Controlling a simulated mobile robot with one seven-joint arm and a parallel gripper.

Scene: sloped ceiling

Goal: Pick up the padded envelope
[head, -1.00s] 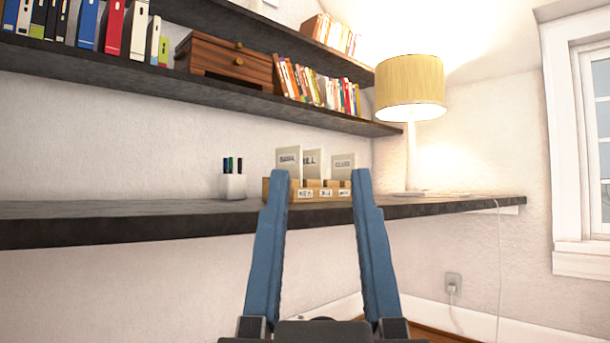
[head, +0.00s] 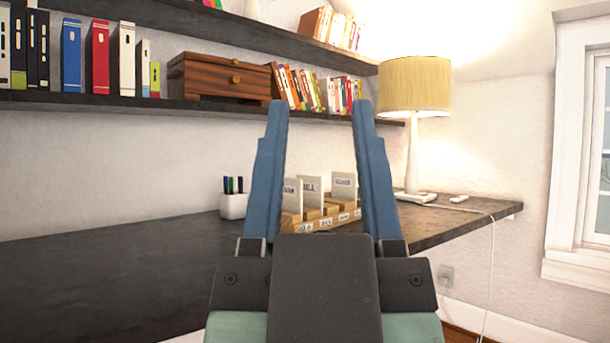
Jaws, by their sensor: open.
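No padded envelope can be made out for certain. A wooden sorter (head: 325,221) with several labelled slots stands on the dark desk (head: 110,259), and pale cards (head: 312,192) stand upright in it. My gripper (head: 318,108) has two blue fingers, spread apart with nothing between them. It is in front of the sorter in the picture, and its fingers hide the sorter's left and right ends. The fingertips point up toward the shelf.
A white pen cup (head: 233,205) stands left of the sorter. A lamp (head: 414,90) and a small white object (head: 459,199) are at the right. Shelves above hold binders (head: 97,57), a wooden drawer box (head: 220,78) and books (head: 345,95). The desk's left part is bare.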

